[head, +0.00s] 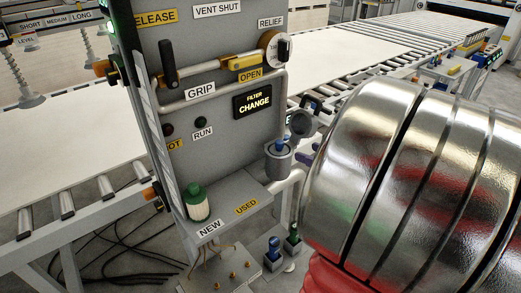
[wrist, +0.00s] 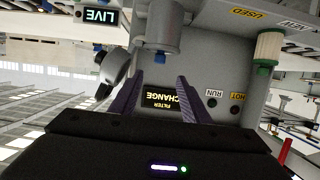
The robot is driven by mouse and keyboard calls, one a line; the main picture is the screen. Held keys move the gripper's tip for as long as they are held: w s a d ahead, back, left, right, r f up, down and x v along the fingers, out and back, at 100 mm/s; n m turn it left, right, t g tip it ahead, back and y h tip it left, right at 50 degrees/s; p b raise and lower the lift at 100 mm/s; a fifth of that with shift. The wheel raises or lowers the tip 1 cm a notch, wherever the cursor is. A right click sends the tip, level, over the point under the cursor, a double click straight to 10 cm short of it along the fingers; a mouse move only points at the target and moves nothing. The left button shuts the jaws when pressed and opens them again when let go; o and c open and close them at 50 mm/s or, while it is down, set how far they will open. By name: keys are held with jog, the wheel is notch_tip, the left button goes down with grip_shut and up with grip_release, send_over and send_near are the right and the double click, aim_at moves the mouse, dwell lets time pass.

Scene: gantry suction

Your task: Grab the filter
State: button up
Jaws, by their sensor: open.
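In the head view, a cream filter with a green cap (head: 197,203) stands upright on the shelf by the NEW label. It also shows upside down at the upper right of the wrist view (wrist: 270,47). A grey cup (head: 278,166) on the panel's right side has a blue-topped piece (head: 282,146) in it. In the wrist view the cup (wrist: 160,28) and the blue top (wrist: 148,57) are just beyond my fingertips. My gripper (wrist: 159,77) is open, with nothing between its fingers.
A dark round lid (head: 306,116) stands open above the cup. The shelf by the USED label (head: 246,206) is bare. Small blue and green pieces (head: 274,248) stand below. Roller conveyors run behind.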

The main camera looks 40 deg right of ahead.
aim_at(283, 144)
jog(key=shift+x, duration=4.35)
jog(key=shift+x, duration=2.6)
jog(key=shift+d+f, duration=0.1)
jog(key=shift+d, duration=0.05)
grip_shut()
